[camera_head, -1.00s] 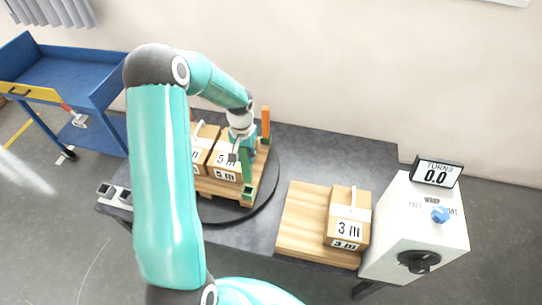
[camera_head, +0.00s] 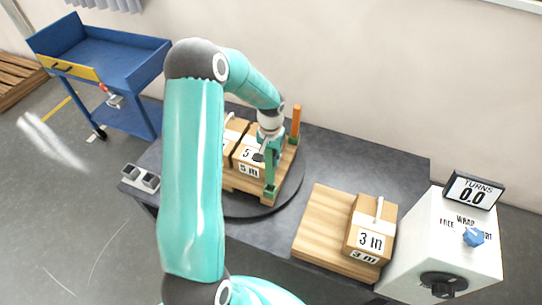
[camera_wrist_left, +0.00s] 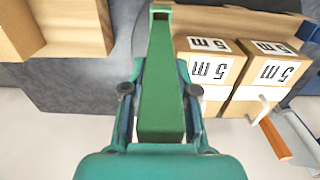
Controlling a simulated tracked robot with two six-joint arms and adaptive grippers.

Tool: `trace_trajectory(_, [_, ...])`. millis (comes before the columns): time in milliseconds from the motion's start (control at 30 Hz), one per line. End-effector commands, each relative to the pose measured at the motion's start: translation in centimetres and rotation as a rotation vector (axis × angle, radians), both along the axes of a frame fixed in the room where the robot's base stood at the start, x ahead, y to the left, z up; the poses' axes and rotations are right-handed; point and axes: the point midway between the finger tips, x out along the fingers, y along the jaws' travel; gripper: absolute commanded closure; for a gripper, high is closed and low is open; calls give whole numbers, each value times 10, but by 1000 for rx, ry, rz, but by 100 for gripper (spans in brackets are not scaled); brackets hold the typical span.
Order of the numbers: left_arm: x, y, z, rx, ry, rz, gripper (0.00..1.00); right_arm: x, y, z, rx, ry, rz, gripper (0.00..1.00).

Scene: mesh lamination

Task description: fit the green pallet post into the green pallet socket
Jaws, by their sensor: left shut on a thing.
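The green pallet post (camera_head: 270,172) stands roughly upright over the front corner of the pallet on the round turntable. My left gripper (camera_head: 266,150) is shut on it. In the left wrist view the post (camera_wrist_left: 162,105) runs away between the fingers (camera_wrist_left: 160,112) and narrows toward the green pallet socket (camera_wrist_left: 160,12). In the head view the socket (camera_head: 270,194) is at the post's lower end. The post lines up closely with it, but I cannot tell how far it is inside. My right gripper is not in view.
Cartons marked 5 m (camera_head: 247,160) stand on the pallet beside the post. An orange post (camera_head: 296,122) rises at the back corner. A wooden board (camera_head: 318,222) with a 3 m carton (camera_head: 371,228) lies right, beside the white control box (camera_head: 440,250). A blue cart (camera_head: 110,62) stands left.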

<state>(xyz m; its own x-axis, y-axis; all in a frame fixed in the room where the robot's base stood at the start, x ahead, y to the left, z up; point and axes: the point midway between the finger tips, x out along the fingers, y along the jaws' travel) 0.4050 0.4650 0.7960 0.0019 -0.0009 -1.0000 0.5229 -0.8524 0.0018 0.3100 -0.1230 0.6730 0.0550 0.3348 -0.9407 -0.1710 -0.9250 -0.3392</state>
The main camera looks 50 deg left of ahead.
Motion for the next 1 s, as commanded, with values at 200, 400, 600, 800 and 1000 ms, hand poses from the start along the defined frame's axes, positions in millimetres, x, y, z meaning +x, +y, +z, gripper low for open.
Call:
trace_trajectory(200, [0, 0, -24, 0, 0, 1, 100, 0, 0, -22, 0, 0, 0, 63])
trace_trajectory(400, [0, 0, -31, 0, 0, 1, 100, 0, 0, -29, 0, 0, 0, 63])
trace_trajectory(600, [0, 0, -31, 1, -1, 0, 100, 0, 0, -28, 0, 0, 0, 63])
trace_trajectory(800, [0, 0, -31, 0, 0, 0, 100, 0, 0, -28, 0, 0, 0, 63])
trace_trajectory(1000, [0, 0, -31, 1, -1, 0, 100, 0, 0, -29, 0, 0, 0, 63])
